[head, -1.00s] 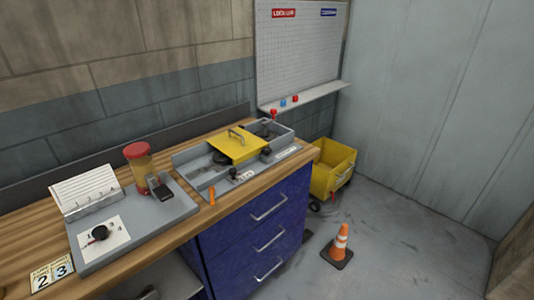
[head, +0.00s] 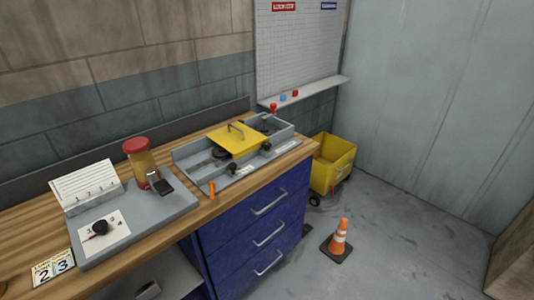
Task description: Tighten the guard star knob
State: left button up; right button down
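A grey runout fixture (head: 192,173) stands on the wooden bench. A yellow guard plate (head: 236,140) with a handle lies across its middle. Dark knobs show on the fixture: one (head: 231,169) at its front edge and another (head: 266,145) to the right of the guard. I cannot tell from here which is the guard star knob or how tight either is. A red-tipped lever (head: 273,108) stands at the fixture's far right end. Neither of my grippers is in view.
An orange peg (head: 211,189) stands near the bench edge. A yellow bin (head: 330,168) and traffic cone (head: 341,238) are on the floor.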

aim_at(266, 146)
jog(key=z, duration=0.05)
jog(key=k, duration=0.65)
jog(key=z, duration=0.65)
jog(key=i, duration=0.65)
jog(key=z, duration=0.65)
jog(key=i, duration=0.8)
jog(key=u, duration=0.7)
jog(key=i, duration=0.7)
jog(key=u, duration=0.75)
